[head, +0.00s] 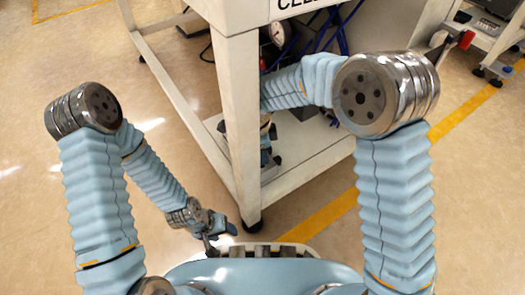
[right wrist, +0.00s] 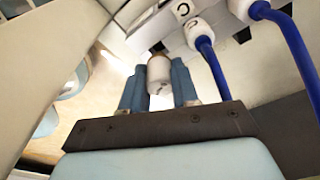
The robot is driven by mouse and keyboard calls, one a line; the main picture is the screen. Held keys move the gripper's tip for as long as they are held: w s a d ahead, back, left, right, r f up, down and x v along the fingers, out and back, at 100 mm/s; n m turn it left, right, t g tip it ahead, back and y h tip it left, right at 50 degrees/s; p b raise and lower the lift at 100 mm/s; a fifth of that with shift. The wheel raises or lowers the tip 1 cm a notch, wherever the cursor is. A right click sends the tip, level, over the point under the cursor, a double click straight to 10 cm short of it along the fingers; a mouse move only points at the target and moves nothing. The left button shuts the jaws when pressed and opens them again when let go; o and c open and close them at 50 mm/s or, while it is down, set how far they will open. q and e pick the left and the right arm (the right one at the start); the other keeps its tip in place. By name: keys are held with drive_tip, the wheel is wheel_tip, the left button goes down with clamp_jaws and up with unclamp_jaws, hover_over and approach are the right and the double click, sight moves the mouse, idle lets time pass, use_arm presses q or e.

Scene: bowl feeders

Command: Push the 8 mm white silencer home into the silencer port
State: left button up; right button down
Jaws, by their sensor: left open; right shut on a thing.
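In the right wrist view, my right gripper (right wrist: 158,78) has its two blue-grey fingers closed on a small white cylinder, the white silencer (right wrist: 160,70). The silencer points away from the camera, towards the pale underside of the equipment. Its far end and the silencer port cannot be made out clearly, so I cannot tell whether they touch. In the head view my right arm reaches under the cell, and its gripper is largely hidden behind the white frame post. My left gripper (head: 211,243) hangs low near my base, open and empty, away from the cell.
White fittings (right wrist: 199,33) with blue tubes (right wrist: 218,75) sit close to the right of the silencer. In the head view, a white frame post (head: 236,120), a lower shelf (head: 310,165) and a round gauge (head: 277,33) surround my right arm.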

drive_tip(key=shift+f, duration=1.35)
idle(0.7)
drive_tip(key=c, duration=1.2)
unclamp_jaws()
drive_tip(key=shift+o, duration=0.2)
drive_tip(key=shift+r, duration=0.2)
drive_tip(key=shift+a+r+p, duration=0.2)
drive_tip(key=shift+r+p, duration=0.8)
drive_tip(key=shift+r, duration=0.45)
drive_tip(key=shift+a+r+p, duration=0.2)
drive_tip(key=shift+r+p, duration=0.8)
drive_tip(key=shift+r, duration=0.4)
